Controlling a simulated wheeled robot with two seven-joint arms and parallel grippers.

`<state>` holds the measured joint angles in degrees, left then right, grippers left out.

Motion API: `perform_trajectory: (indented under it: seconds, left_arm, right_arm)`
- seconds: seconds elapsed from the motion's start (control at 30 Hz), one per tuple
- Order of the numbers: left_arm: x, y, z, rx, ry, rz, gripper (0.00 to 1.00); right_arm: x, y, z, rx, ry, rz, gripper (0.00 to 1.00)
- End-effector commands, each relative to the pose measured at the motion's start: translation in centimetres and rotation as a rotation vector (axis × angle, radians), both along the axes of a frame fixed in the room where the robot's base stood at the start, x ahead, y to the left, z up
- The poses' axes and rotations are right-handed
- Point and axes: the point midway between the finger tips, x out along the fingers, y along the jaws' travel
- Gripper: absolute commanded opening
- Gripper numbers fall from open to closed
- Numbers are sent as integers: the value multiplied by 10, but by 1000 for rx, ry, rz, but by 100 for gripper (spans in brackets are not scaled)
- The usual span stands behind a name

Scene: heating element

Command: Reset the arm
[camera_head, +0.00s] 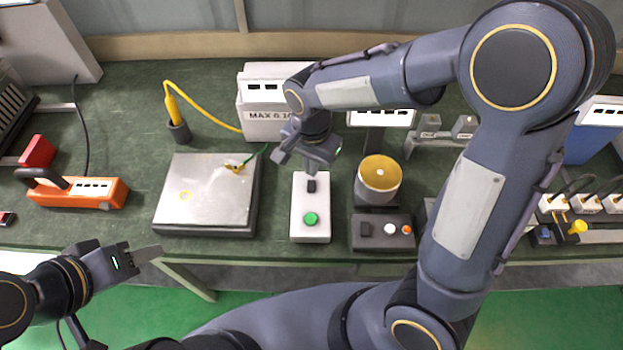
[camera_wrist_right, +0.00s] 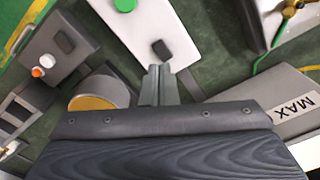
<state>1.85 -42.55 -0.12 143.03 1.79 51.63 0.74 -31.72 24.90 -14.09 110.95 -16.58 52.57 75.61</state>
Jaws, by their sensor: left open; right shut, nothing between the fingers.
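My right gripper (camera_head: 310,170) is shut and empty. It points down just above the black switch (camera_head: 311,186) of a white box with a green button (camera_head: 310,219). In the right wrist view the shut fingers (camera_wrist_right: 158,85) end close to the black switch (camera_wrist_right: 161,49); I cannot tell whether they touch it. The green button (camera_wrist_right: 125,5) is at the top edge there. My left gripper (camera_head: 148,254) is open and empty, off the table's front edge at the lower left.
A metal plate (camera_head: 208,196) lies left of the white box. A brass-topped cylinder (camera_head: 379,178) and a dark control box (camera_head: 383,232) stand right of it. A white box marked MAX (camera_head: 264,122) is behind. An orange tool (camera_head: 95,192) lies far left.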

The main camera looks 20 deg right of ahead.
Motion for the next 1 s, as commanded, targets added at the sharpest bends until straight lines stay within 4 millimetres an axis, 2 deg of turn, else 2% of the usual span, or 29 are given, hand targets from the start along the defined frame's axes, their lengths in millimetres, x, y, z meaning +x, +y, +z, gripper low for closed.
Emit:
perform_trajectory:
  seconds: [0.07, 0.6, 0.73, 0.87, 1.0]
  left_arm:
    - [0, 0, 7, 0, 0, 0, 44]
    - [0, 0, 6, 0, 0, 0, 44]
    - [0, 0, 6, 0, 0, 0, 44]
    - [0, 0, 6, 0, 0, 0, 44]
    - [0, 0, 6, 0, 0, 0, 44]
  right_arm:
    - [0, 0, 8, 0, 0, 0, 0]
    - [0, 0, 7, 1, -1, 0, 0]
    - [-5, -8, 15, 32, -10, 17, 0]
    - [-23, -30, 39, 123, -52, 85, 0]
    - [-58, -58, 68, 227, -159, 214, 0]
